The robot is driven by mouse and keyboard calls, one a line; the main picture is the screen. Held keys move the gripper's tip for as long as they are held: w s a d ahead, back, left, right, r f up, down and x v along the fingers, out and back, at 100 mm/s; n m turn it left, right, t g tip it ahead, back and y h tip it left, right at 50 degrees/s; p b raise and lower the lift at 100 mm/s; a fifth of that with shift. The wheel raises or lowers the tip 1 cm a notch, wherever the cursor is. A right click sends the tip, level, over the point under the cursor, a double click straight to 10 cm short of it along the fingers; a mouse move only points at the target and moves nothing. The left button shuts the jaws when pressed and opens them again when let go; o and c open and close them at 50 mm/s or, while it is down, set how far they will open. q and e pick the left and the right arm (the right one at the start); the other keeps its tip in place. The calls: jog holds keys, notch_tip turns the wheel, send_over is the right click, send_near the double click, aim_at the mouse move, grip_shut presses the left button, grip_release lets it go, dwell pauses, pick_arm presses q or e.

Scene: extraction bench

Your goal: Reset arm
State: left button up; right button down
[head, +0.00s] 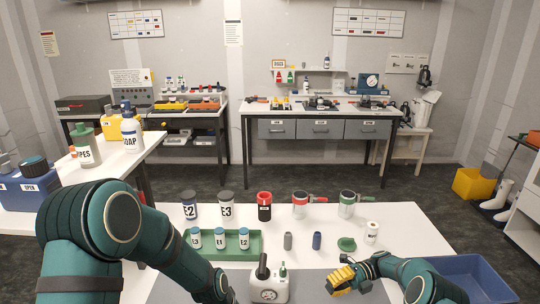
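My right arm comes in from the lower right, and its gripper (341,279) with yellow fingertips is low over the front of the white bench (420,236). I see nothing held in it, but how far its fingers are apart is unclear. My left arm (165,255) reaches from the left across the bench toward the bottom edge. Its wrist is near the bottom edge, and its fingers do not show. A white device (268,290) with a dark lever stands between the two arms.
A green tray (255,240) holds small vials labelled E1, E2 and E3. Behind stand jars E2 (189,206) and E3 (226,205), a red-black canister (264,206) and two handled cups (300,206). A blue bin (480,275) is at right. A green lid (347,244) lies on the bench.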

jog(key=s+a+f+n+h, duration=0.1)
jog(key=f, duration=0.1)
jog(key=s+a+f+n+t+h, duration=0.1)
jog(key=a+f, duration=0.1)
jog(key=s+a+f+n+t+h, duration=0.1)
jog(key=a+f, duration=0.1)
jog(key=shift+s+a+f+n, duration=0.15)
jog(key=shift+a+f+n, duration=0.05)
jog(key=shift+n, duration=0.2)
jog(key=s+a+f+n+t+h, duration=0.1)
jog(key=s+a+f+n+h, duration=0.1)
jog(key=s+f+n+h, duration=0.45)
pick_arm(q)
jog(key=s+f+b, duration=0.1)
jog(key=s+f, duration=0.3)
jog(key=s, duration=0.2)
jog(key=s+a+f+n+t+h+b, duration=0.1)
jog(key=s+f, duration=0.3)
jog(key=s, duration=0.3)
jog(key=shift+s+a, duration=0.3)
pick_arm(e)
jog(key=s+r+n+t+h, duration=0.2)
jog(key=s+n+t, duration=0.3)
jog(key=s+n, duration=0.9)
jog(key=n+h, duration=0.1)
jog(key=n, duration=0.4)
jog(key=shift+s+a+t, duration=0.15)
jog(key=shift+a+t, duration=0.2)
jog(key=shift+t, duration=0.05)
jog(key=shift+n, duration=0.25)
